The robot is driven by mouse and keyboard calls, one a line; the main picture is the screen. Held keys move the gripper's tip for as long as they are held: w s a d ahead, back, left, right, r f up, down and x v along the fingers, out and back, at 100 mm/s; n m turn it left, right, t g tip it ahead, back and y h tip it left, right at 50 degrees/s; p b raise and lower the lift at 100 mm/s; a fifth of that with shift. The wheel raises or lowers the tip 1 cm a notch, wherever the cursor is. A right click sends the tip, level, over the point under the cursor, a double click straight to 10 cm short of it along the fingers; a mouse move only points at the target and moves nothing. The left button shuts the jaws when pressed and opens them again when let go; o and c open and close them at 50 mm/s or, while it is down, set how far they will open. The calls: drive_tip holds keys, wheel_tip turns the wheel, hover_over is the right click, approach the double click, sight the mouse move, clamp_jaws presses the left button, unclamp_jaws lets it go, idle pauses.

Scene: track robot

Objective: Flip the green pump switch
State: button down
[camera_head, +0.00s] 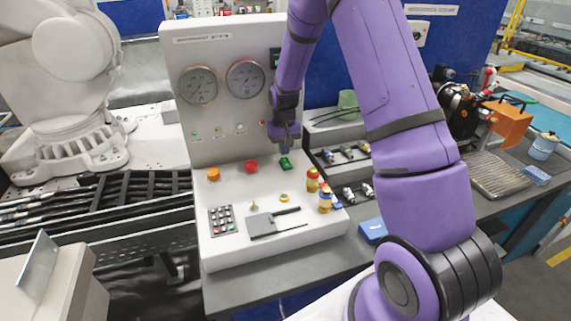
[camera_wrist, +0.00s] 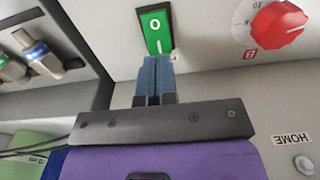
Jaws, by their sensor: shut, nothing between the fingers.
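The green pump switch (camera_head: 285,164) is a small green rocker on the sloped face of the pale control console, right of a red knob. In the wrist view the green switch (camera_wrist: 156,30) shows a white "O" at its upper part and a white line lower down. My gripper (camera_head: 286,150) is right at the switch in the head view. In the wrist view my gripper (camera_wrist: 157,62) has its two blue-grey fingers together, with the tips over the lower edge of the switch. I cannot tell whether they touch it. The tips hide the switch's lower end.
The red knob (camera_wrist: 279,24) sits beside the switch, and an orange knob (camera_head: 213,174) is further left. The console also has a keypad (camera_head: 221,220) and two gauges (camera_head: 198,85) on its upright panel. Connectors (camera_head: 345,152) lie in a rack to the right.

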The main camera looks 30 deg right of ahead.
drive_tip(key=shift+f, duration=1.25)
idle(0.8)
drive_tip(key=shift+r, duration=3.5)
drive_tip(key=shift+r, duration=0.15)
wheel_tip(320, 180, up, 12)
drive_tip(key=t, duration=0.1)
hover_over(284, 159)
drive_tip(key=s+a, duration=0.3)
drive_tip(key=s, duration=0.2)
drive_tip(key=s+a+r+n+t, duration=0.1)
drive_tip(key=s+a+r, duration=0.1)
drive_tip(key=s+r, duration=0.65)
drive_tip(key=s+a+r+t, duration=0.1)
drive_tip(key=s+a+r, duration=0.1)
drive_tip(key=s, duration=0.9)
drive_tip(key=s+a+r+n+t, duration=0.1)
drive_tip(key=s+r, duration=0.4)
drive_tip(key=s, duration=0.6)
drive_tip(key=shift+a+t, duration=0.45)
drive_tip(key=shift+t, duration=0.15)
